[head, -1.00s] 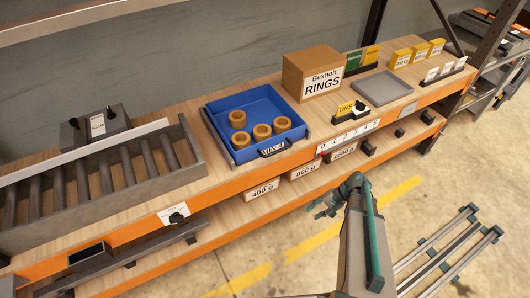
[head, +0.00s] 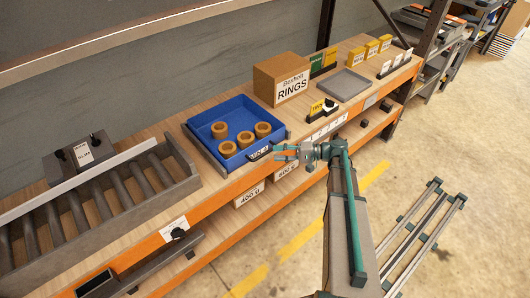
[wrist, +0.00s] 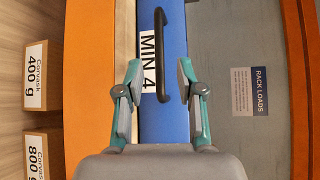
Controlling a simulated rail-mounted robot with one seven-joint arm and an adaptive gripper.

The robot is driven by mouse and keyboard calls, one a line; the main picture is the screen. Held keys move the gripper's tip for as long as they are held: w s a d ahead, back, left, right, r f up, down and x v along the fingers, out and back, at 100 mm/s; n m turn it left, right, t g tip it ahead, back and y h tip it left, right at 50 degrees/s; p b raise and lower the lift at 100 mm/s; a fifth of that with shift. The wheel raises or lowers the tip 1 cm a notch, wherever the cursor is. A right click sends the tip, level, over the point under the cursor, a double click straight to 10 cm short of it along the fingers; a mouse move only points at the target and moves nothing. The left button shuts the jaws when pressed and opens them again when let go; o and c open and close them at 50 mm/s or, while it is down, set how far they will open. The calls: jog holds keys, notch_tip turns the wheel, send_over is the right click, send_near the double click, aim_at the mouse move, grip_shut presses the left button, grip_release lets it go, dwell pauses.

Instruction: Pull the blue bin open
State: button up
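The blue bin (head: 206,112) sits in a grey frame on the workbench in the head view, with several orange-brown rings (head: 245,139) inside. Its front face carries a "MIN 4" label (wrist: 149,62) and a black bar handle (wrist: 162,50), both clear in the wrist view. In the wrist view, my gripper (wrist: 160,72) is open, one teal finger on each side of the handle's near part. The fingers show gaps to the handle; whether their depth matches it I cannot tell.
A "Bexholt RINGS" box (head: 280,78) stands behind the bin to the right, with a grey tray (head: 345,84) beyond it. A roller conveyor (head: 110,205) lies to the left. Labelled boxes (head: 250,193) sit on the lower shelf.

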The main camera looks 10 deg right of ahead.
aim_at(265, 154)
jog(key=p+x, duration=0.1)
jog(key=x, duration=0.4)
jog(key=shift+w+a+f+p, duration=0.1)
jog(key=shift+a+p, duration=0.2)
jog(key=shift+a, duration=0.1)
grip_shut()
